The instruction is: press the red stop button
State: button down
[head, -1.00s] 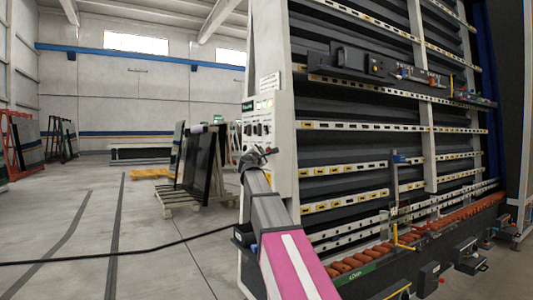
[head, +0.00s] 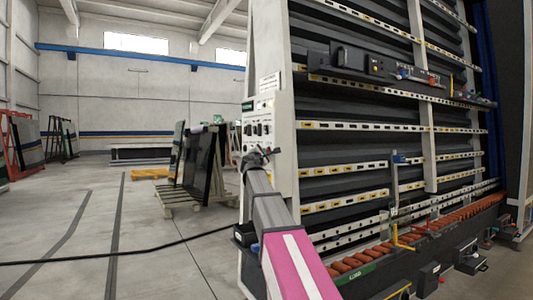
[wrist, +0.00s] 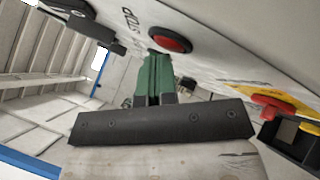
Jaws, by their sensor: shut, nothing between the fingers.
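The red stop button (wrist: 171,40) is round with a black ring, on a pale panel at the top of the wrist view. Lettering that seems to read "STOP" is beside it. My gripper (wrist: 154,58) is shut and empty. Its green fingers point at the panel, with the tips right at the button's lower edge in the picture; I cannot tell whether they touch it. In the head view my gripper (head: 262,153) is in front of the control panel (head: 258,120) on the washer's near end post. The button cannot be made out there.
A second red mushroom-shaped button (wrist: 272,105) on a yellow plate sits right of my gripper in the wrist view. The tall washer (head: 350,140) with its orange rollers (head: 400,244) fills the right. Glass racks (head: 203,160) stand behind. The floor at left is open, crossed by a black cable.

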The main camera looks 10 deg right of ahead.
dwell(0.4)
jog(key=shift+s+a, duration=0.3)
jog(key=shift+a, duration=0.5)
jog(key=shift+a, duration=0.1)
jog(key=a, duration=0.1)
jog(key=s+a, duration=0.1)
jog(key=a, duration=0.2)
jog(key=shift+s+a, duration=0.3)
dwell(0.4)
